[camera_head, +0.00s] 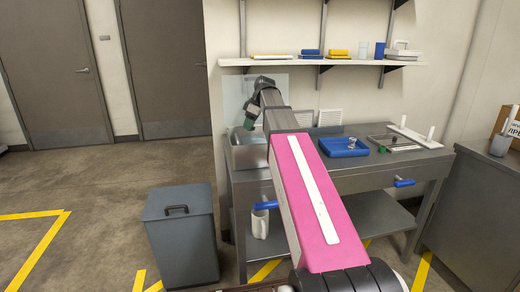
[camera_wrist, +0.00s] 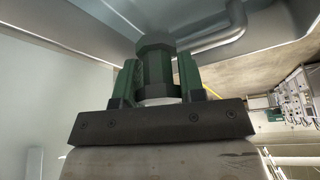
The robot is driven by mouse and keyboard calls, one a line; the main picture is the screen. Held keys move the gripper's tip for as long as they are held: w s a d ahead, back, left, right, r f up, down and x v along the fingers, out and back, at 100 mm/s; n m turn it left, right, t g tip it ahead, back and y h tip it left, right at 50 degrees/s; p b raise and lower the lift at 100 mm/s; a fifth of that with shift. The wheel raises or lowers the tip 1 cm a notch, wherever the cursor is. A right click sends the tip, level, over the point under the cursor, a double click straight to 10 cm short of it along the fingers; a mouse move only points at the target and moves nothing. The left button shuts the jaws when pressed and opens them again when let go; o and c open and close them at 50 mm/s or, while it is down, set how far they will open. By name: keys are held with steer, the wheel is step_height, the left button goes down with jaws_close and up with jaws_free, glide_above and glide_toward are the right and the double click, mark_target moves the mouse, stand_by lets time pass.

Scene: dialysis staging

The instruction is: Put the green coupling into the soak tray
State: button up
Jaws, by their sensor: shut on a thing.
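My gripper (camera_head: 251,113) is at the left end of the bench, above a grey metal basin (camera_head: 249,157). In the wrist view, its two dark green fingers are shut on the green coupling (camera_wrist: 154,66), a faceted piece that stands up between them. In the head view, the coupling is too small to tell apart from the fingers. A shallow blue tray (camera_head: 328,151) lies on the bench, right of my arm, with a small clear and grey item in it. No label shows which one is the soak tray.
The grey bench (camera_head: 405,163) also bears a small dark and green item (camera_head: 383,149) and a white stand (camera_head: 415,137). A wall shelf (camera_head: 320,62) hangs above. A grey lidded bin (camera_head: 181,235) stands left of the bench. The floor further left is clear.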

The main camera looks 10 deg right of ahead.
steer(key=shift+w+f, duration=0.3)
steer(key=shift+f, duration=0.45)
step_height(320, 180, down, 9)
steer(key=shift+f, duration=0.1)
steer(key=o, duration=0.7)
steer(key=shift+c, duration=0.2)
steer(key=v, duration=1.2)
